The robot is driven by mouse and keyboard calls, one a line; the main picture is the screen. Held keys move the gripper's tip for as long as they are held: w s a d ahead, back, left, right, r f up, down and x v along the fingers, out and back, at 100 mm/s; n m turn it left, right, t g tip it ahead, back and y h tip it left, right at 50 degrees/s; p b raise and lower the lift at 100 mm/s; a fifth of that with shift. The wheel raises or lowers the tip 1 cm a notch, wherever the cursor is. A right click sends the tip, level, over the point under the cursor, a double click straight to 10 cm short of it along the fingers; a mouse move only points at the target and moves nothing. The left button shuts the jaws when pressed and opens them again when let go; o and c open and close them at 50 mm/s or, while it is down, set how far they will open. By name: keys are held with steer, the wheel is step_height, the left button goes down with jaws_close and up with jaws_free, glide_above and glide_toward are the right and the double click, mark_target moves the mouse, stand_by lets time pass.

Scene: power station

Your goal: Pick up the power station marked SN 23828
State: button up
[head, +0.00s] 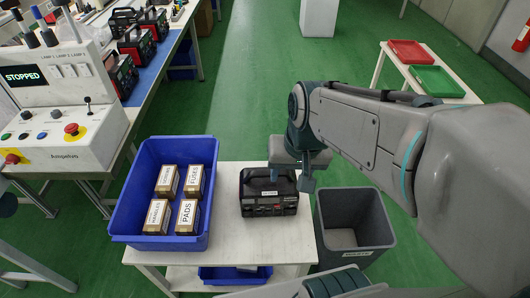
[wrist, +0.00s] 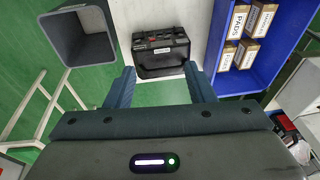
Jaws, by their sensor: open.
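A black power station (head: 268,194) with a carry handle and a white label on top stands on the white table (head: 230,240), right of the blue bin. The label is too small to read for sure. My gripper (head: 290,178) is above its back right part in the head view. In the wrist view the power station (wrist: 161,53) lies ahead of my open gripper (wrist: 160,80), roughly between the lines of its two fingers. The jaws hold nothing. My gripper and wrist hide part of the power station's back right side in the head view.
A blue bin (head: 125,215) with several labelled boxes stands on the table's left. A grey waste bin (head: 382,235) stands on the floor at the right. More power stations (head: 137,45) stand on the bench at upper left. Red (head: 410,50) and green trays (head: 437,82) lie at upper right.

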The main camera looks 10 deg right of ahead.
steer(key=w+d+f+m+g+y+p, duration=0.15)
steer(key=w+f+m, duration=0.25)
steer(key=w+m, duration=0.6)
steer(key=m+y+p, duration=0.2)
steer(key=m, duration=0.6)
glide_toward(269, 172)
steer(key=x, duration=0.4)
steer(key=shift+s+f+p, duration=0.2)
steer(key=shift+s+p, duration=0.05)
steer(key=shift+p, duration=0.1)
steer(key=shift+p+x, duration=0.65)
steer(key=shift+x, duration=2.45)
steer(key=shift+w, duration=0.2)
steer(key=shift+f+b, duration=0.2)
steer(key=shift+b, duration=0.15)
jaws_close()
